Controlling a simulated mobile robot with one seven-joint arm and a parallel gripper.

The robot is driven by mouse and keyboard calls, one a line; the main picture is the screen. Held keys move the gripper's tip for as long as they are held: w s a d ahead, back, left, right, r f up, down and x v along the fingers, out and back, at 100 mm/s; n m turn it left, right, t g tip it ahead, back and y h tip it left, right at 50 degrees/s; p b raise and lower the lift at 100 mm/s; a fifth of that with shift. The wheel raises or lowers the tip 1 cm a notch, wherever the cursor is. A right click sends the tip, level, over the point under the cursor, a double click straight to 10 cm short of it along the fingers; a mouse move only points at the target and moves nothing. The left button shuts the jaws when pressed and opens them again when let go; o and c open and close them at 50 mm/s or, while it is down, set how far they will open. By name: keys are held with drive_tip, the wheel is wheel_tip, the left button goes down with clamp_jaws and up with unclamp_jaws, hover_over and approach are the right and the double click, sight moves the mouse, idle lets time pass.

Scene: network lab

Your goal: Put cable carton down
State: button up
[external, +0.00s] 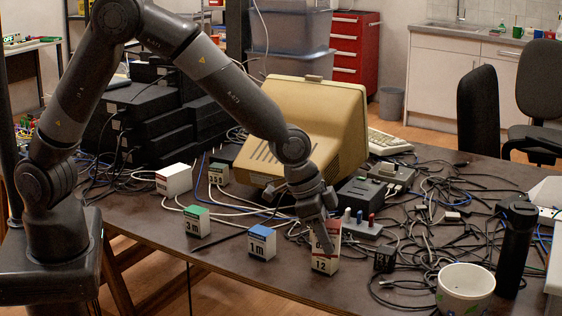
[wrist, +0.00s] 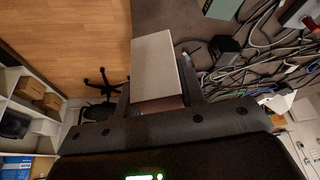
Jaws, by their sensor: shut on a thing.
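The cable carton (external: 325,262) is a small white box with a red upper part and dark marks that look like "12". It is upright at the front of the dark table (external: 215,262), right of the blue-topped carton. My gripper (external: 322,238) comes down from above and is shut on its upper part. In the wrist view the carton (wrist: 155,62) shows as a pale face between my two dark fingers (wrist: 157,100). I cannot tell whether its base touches the table.
A blue-topped "1m" carton (external: 262,243) and a green-topped "3m" carton (external: 197,222) stand to the left. A small black block (external: 384,260), a white mug (external: 465,290) and a black bottle (external: 515,250) are to the right. Loose cables (external: 440,225) cover the table's right side.

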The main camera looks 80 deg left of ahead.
drive_tip(key=s+a+r+n+y, duration=0.1)
drive_tip(key=s+a+n, duration=0.2)
drive_tip(key=a, duration=0.7)
drive_tip(key=s+a+n+y, duration=0.1)
drive_tip(key=s+a+n, duration=0.2)
drive_tip(key=a, duration=0.7)
drive_tip(key=s+a+n+y, duration=0.3)
drive_tip(key=s+a+n, duration=0.5)
drive_tip(key=s+a, duration=0.7)
drive_tip(key=shift+g, duration=0.4)
drive_tip(key=shift+w+a+f, duration=0.1)
drive_tip(key=shift+a+f, duration=1.15)
drive_tip(key=shift+a, duration=0.8)
drive_tip(key=shift+s+a+f, duration=0.1)
drive_tip(key=shift+a+f, duration=1.15)
drive_tip(key=shift+a, duration=0.85)
drive_tip(key=shift+w+a+f, duration=0.1)
drive_tip(key=shift+a+f, duration=1.15)
drive_tip(key=shift+a, duration=0.8)
drive_tip(key=shift+f, duration=2.05)
drive_tip(key=shift+f, duration=0.1)
drive_tip(key=o, duration=1.1)
drive_tip(key=shift+c, duration=0.2)
drive_tip(key=v, duration=1.2)
